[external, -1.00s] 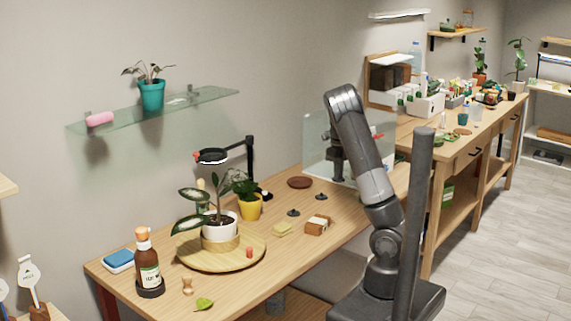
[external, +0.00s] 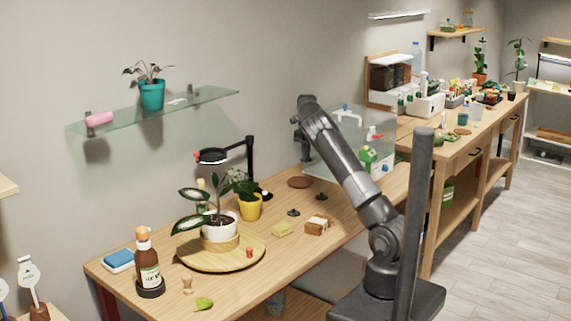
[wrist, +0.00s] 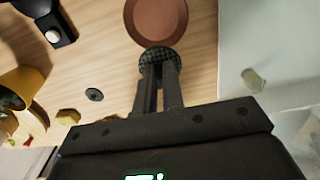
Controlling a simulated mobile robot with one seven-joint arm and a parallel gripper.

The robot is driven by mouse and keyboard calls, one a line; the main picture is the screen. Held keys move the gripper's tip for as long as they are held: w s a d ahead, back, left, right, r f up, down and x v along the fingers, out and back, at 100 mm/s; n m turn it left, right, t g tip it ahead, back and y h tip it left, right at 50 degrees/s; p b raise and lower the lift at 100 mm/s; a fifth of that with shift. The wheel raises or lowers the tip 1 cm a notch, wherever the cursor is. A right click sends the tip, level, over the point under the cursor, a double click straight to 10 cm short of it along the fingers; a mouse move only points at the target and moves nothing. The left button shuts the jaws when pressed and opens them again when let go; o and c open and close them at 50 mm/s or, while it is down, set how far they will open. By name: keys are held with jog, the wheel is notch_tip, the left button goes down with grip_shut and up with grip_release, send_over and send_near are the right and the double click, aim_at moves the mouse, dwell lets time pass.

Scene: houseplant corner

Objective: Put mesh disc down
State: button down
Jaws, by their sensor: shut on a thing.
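In the wrist view, my gripper (wrist: 159,70) is shut on a small dark mesh disc (wrist: 158,54), with a checkered weave. The disc is at the fingertips, above the wooden table, and looks close to a round reddish-brown saucer (wrist: 156,18). I cannot tell its height or whether it touches anything. In the external view the saucer (external: 300,182) lies at the back of the table, below the end of my arm. The held disc is too small to make out there. Two other small dark discs (external: 293,212) (external: 321,197) lie on the table.
A yellow pot (external: 249,208) and black lamp (external: 250,160) stand left of the saucer. A clear-walled case (wrist: 262,50) stands to its right. A yellow sponge (external: 283,229) and brown block (external: 317,226) lie nearer the front. Bare wood surrounds the saucer.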

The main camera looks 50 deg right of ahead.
notch_tip(320, 180, down, 9)
jog(key=shift+f, duration=0.15)
jog(key=shift+f, duration=0.15)
jog(key=shift+f, duration=0.4)
jog(key=c, duration=1.5)
grip_release()
jog(key=shift+c, duration=0.2)
jog(key=shift+r, duration=0.1)
